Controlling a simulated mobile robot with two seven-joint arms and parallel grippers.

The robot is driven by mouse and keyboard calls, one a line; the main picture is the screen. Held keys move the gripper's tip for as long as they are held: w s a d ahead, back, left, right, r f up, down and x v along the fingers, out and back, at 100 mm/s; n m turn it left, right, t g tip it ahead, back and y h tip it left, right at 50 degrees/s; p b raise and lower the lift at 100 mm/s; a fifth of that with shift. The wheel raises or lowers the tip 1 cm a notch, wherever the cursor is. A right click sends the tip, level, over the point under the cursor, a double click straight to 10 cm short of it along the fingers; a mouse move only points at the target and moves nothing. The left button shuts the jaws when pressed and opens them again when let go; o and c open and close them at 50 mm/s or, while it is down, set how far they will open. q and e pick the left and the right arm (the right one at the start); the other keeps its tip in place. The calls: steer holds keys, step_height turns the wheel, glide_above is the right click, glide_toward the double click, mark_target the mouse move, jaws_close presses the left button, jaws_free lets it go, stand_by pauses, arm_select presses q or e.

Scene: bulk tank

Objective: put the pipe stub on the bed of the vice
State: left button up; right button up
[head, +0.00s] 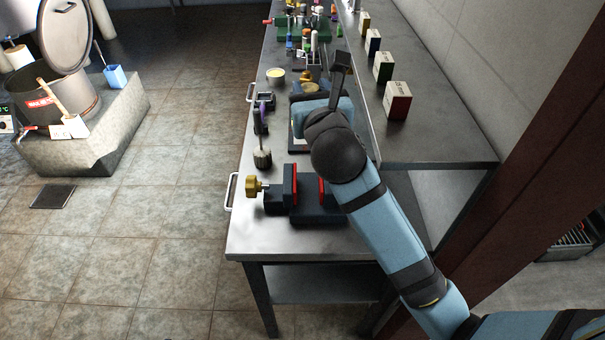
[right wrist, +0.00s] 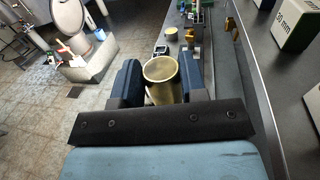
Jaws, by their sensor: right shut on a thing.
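The pipe stub is a brass-coloured hollow cylinder. In the right wrist view the pipe stub (right wrist: 161,82) stands between the two dark blue fingers of my right gripper (right wrist: 160,78), which is shut on it, its open end showing. In the head view my right arm reaches over the bench, and its hand is beyond the near vice; the held part is largely hidden there. The near vice (head: 280,203) is dark with red jaws and a brass knob on its left. Its jaws stand apart; my arm covers its right end. My left gripper is not in view.
The grey bench (head: 250,235) carries a brush (head: 262,158), a yellow-filled bowl (head: 276,74) and a green vice (head: 290,28) at the far end. Several labelled boxes stand on the raised shelf (head: 440,145) to the right. Bare bench lies in front of the near vice.

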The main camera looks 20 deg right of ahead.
steer(key=shift+w+f, duration=0.35)
steer(key=f+b, duration=0.1)
steer(key=f, duration=0.5)
steer(key=f+b, duration=0.1)
steer(key=f, duration=0.5)
steer(key=f+b, duration=0.1)
steer(key=f, duration=0.6)
steer(key=shift+s+b, duration=0.3)
steer(key=shift+s, duration=0.05)
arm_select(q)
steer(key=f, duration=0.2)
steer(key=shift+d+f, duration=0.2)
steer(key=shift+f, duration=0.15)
arm_select(e)
steer(key=shift+f, duration=0.1)
